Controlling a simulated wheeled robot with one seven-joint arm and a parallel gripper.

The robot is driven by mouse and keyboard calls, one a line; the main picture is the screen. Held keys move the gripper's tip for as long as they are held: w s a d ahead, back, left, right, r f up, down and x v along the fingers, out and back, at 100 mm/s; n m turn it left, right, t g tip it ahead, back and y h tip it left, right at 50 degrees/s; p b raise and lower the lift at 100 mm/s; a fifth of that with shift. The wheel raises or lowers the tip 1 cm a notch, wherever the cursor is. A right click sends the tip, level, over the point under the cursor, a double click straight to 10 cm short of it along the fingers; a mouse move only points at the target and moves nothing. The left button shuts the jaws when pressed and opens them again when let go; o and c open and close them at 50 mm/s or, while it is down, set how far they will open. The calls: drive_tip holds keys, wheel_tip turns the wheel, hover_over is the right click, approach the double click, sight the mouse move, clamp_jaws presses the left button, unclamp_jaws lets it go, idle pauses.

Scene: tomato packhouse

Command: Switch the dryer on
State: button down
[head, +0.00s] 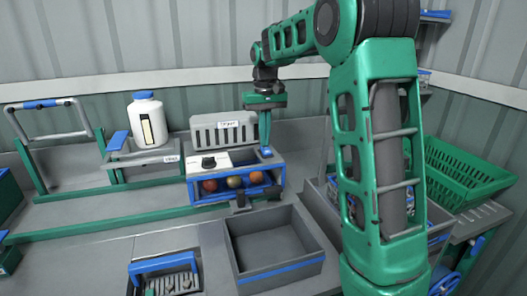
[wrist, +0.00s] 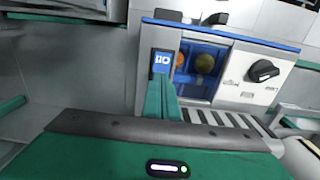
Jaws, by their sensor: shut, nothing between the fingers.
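The dryer (head: 277,163) is a blue and white unit with a grey slatted back panel, and a few round fruits show in its open front. A black knob (head: 208,162) sits on its white top plate; it also shows in the wrist view (wrist: 265,70). At the dryer's other end is a blue rocker or button (wrist: 162,63) with white lettering that looks like "on" upside down. My gripper (head: 265,144) is shut and empty, pointing down over that end. Its green fingertips (wrist: 160,84) are right at the blue button; I cannot tell whether they touch it.
A white bottle (head: 148,120) stands on a small stand left of the dryer. A grey bin (head: 270,272) with a blue stripe lies in front. A green crate (head: 465,172) is at the right, behind my arm.

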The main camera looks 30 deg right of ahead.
drive_tip(key=shift+f, duration=0.35)
drive_tip(key=shift+r, duration=3.55)
drive_tip(key=s+f+m, duration=0.1)
drive_tip(key=s+f, duration=0.4)
drive_tip(key=s, duration=0.8)
drive_tip(key=s+f+m, duration=0.1)
drive_tip(key=s+f, duration=0.4)
drive_tip(key=s, duration=0.8)
drive_tip(key=s+f+m, duration=0.2)
drive_tip(key=s+f, duration=0.3)
drive_tip(key=s, duration=0.7)
drive_tip(key=shift+s+d+f, duration=0.3)
drive_tip(key=shift+s+d, duration=0.1)
drive_tip(key=shift+d, duration=0.05)
